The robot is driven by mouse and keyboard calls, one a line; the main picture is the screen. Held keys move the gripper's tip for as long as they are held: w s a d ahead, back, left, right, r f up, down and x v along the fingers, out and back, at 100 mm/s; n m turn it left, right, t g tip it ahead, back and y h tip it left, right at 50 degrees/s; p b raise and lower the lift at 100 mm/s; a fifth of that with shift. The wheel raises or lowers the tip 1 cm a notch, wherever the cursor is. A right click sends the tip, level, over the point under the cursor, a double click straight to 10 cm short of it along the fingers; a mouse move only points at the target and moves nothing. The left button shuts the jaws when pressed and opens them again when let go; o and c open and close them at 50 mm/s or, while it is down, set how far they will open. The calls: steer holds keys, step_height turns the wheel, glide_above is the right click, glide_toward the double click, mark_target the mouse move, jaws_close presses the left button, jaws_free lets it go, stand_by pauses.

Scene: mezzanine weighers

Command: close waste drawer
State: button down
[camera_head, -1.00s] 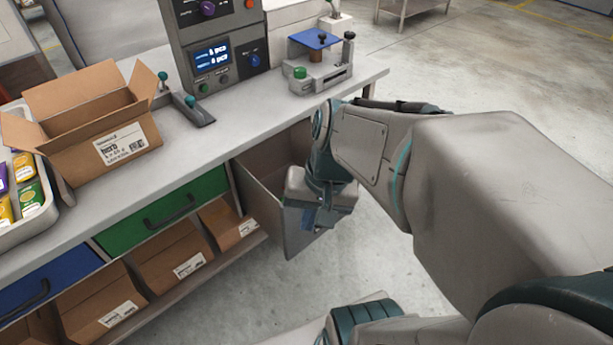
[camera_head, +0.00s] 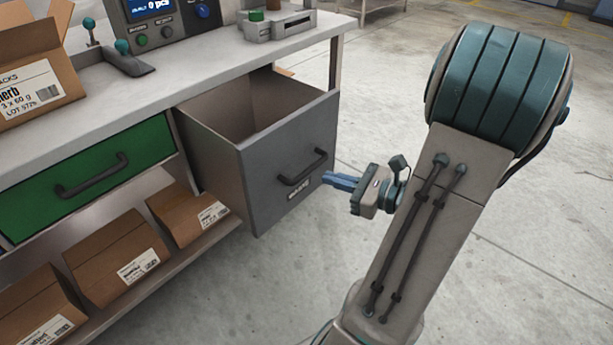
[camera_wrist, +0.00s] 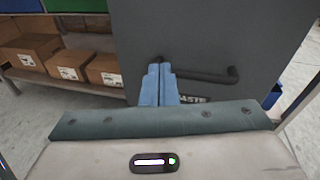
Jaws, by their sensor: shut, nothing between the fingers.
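The grey waste drawer (camera_head: 290,155) stands pulled far out from under the bench, with its open top showing an empty-looking inside. Its dark bar handle (camera_head: 302,168) and a label reading WASTE are on the front. My gripper (camera_head: 328,180) is shut and empty, its blue fingers pointing at the drawer front near the handle's right end. In the wrist view the shut fingers (camera_wrist: 158,85) overlap the drawer front (camera_wrist: 215,40) beside one end of the handle (camera_wrist: 205,76). I cannot tell whether the fingertips touch the front.
A closed green drawer (camera_head: 90,180) is left of the waste drawer. Cardboard boxes (camera_head: 118,262) stand on the shelf below. The benchtop (camera_head: 190,70) carries an open carton (camera_head: 35,75) and a weigher (camera_head: 165,22). The floor (camera_head: 540,240) at right is clear.

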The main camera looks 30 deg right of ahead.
steer(key=d+f+m+t+h+b, duration=0.2)
steer(key=d+f+m+t, duration=0.1)
steer(key=d, duration=0.2)
steer(key=b, duration=0.4)
glide_toward(299, 152)
steer(key=x, duration=0.5)
steer(key=shift+w+a, duration=0.15)
steer(key=shift+w, duration=0.05)
steer(key=shift+w+a+r, duration=0.1)
steer(key=shift+w+a, duration=0.15)
steer(key=shift+w, duration=0.45)
